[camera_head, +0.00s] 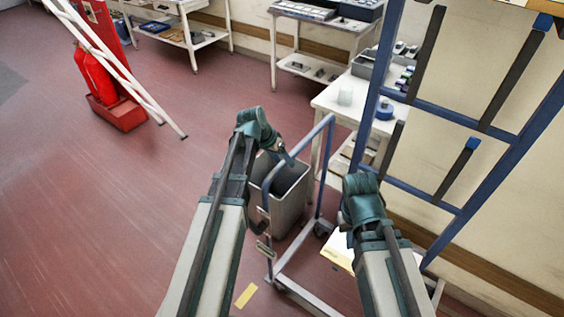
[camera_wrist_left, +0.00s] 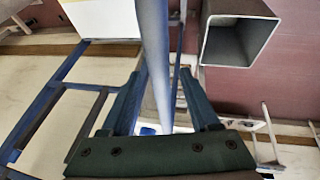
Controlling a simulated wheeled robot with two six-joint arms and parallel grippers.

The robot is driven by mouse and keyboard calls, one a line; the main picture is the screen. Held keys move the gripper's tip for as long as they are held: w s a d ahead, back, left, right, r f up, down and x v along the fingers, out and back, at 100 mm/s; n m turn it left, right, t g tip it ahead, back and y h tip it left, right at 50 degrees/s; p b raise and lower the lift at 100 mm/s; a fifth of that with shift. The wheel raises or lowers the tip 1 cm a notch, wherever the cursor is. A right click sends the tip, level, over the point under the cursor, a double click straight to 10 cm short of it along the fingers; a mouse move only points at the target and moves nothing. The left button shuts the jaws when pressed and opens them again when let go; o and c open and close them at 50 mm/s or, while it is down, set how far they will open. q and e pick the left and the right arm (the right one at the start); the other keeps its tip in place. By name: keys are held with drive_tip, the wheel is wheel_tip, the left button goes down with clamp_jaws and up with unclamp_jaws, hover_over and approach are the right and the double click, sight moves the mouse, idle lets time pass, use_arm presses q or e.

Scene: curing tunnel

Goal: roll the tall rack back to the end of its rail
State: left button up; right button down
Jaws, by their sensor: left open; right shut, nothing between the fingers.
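The tall rack (camera_head: 374,95) is a blue upright frame with crossbars and dark prongs, at the right of the head view against the wall. It shows at the left of the left wrist view (camera_wrist_left: 40,125). Its top and foot are not fully in view, and I cannot make out its rail. My left gripper (camera_head: 287,158) is open at the blue hoop handle (camera_head: 298,150) of a low cart. In the left wrist view the blue tube (camera_wrist_left: 155,60) runs between its fingers. My right gripper (camera_head: 347,212) is shut and empty, left of the rack and apart from it; its fingertips are mostly hidden.
A grey bin (camera_head: 292,205) stands by the cart handle. A white table (camera_head: 335,102) with small items stands behind. A red stand with extinguishers (camera_head: 122,116) and a leaning white frame (camera_head: 140,90) are at the upper left. The red floor at left is clear.

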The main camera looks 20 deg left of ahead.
use_arm(q)
drive_tip(key=shift+c, duration=0.4)
clamp_jaws()
idle(0.9)
